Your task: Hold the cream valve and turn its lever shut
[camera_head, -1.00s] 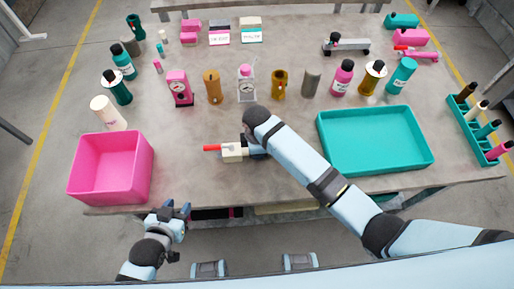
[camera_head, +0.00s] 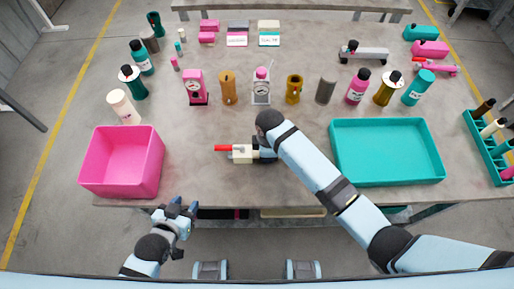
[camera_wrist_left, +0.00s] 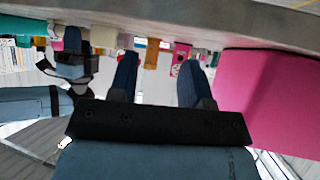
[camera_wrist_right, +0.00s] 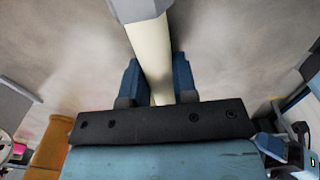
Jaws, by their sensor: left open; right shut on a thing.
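The cream valve (camera_head: 243,154) is at the middle front of the table, with its red lever (camera_head: 223,148) pointing left in the head view. My right gripper (camera_head: 262,154) is shut on the valve from its right side. In the right wrist view, the valve's cream body (camera_wrist_right: 152,50) runs between the two blue fingers, with a grey end (camera_wrist_right: 138,8) beyond; the lever is not clear there. My left gripper (camera_head: 176,208) is open and empty in front of the table edge, below the pink bin. Its two fingers (camera_wrist_left: 158,80) stand apart in the left wrist view.
A pink bin (camera_head: 160,165) stands at the left front and a teal tray (camera_head: 438,165) at the right. Bottles, gauges and cylinders line the table behind the valve. The tabletop between bin and valve is clear.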

